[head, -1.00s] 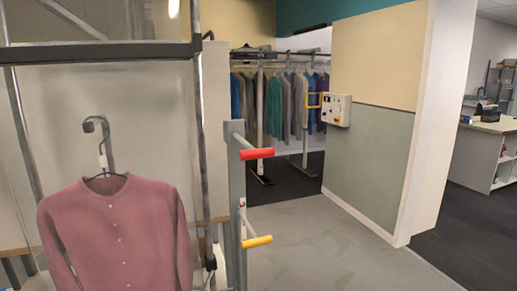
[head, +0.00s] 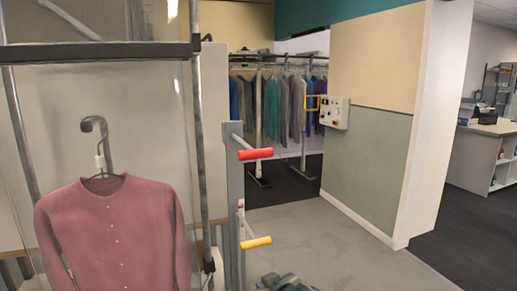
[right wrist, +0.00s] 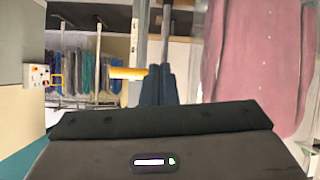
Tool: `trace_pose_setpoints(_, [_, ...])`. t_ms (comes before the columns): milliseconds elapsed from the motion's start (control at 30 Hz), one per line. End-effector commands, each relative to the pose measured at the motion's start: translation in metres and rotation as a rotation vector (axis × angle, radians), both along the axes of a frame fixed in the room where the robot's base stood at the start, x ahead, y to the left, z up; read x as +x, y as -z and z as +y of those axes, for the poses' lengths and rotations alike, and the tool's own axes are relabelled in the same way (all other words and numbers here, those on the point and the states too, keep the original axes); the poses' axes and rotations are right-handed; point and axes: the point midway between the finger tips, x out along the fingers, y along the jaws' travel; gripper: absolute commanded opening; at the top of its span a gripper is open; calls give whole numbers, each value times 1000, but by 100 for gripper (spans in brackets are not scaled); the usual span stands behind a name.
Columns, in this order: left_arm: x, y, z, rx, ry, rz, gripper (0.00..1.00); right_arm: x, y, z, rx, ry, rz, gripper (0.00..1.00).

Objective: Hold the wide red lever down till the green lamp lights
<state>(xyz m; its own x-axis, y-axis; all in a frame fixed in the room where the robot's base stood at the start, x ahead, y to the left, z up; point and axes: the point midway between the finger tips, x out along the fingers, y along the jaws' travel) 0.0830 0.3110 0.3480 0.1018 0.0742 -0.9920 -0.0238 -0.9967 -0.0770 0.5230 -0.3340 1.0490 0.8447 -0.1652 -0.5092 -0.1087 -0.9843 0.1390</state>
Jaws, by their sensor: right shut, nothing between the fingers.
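The wide red lever (head: 256,154) sticks out to the right from the upper part of a grey post (head: 235,190) in the head view. My right gripper (head: 282,281) shows only in part at the bottom edge, below the red lever and apart from it. In the right wrist view, which is upside down, its fingers (right wrist: 157,85) are together and empty. The red lever is not visible there. I cannot make out a lit green lamp; the white control box (head: 335,112) on the wall is too small to read. My left gripper is not in view.
A yellow lever (head: 256,242) sits lower on the same post, and also shows beside my fingers in the right wrist view (right wrist: 128,73). Floor to the right is clear.

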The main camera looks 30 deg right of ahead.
Motion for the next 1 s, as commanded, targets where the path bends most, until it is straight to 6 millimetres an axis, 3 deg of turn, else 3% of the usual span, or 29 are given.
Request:
trace_pose_setpoints(33, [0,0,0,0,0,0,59,13,-26,-5,-6,6,-59,0])
trace_pose_setpoints(300, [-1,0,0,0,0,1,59,56,-160,-31,-4,38,-346,0])
trace_pose_setpoints(500, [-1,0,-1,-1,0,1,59,65,-254,-49,3,58,-537,0])
trace_pose_setpoints(600, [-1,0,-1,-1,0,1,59,64,-289,-55,8,66,-609,0])
trace_pose_setpoints(800, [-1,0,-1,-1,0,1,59,60,-327,-62,14,73,-683,0])
trace_pose_setpoints(1000, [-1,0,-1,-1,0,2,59,59,-332,-63,15,74,-694,0])
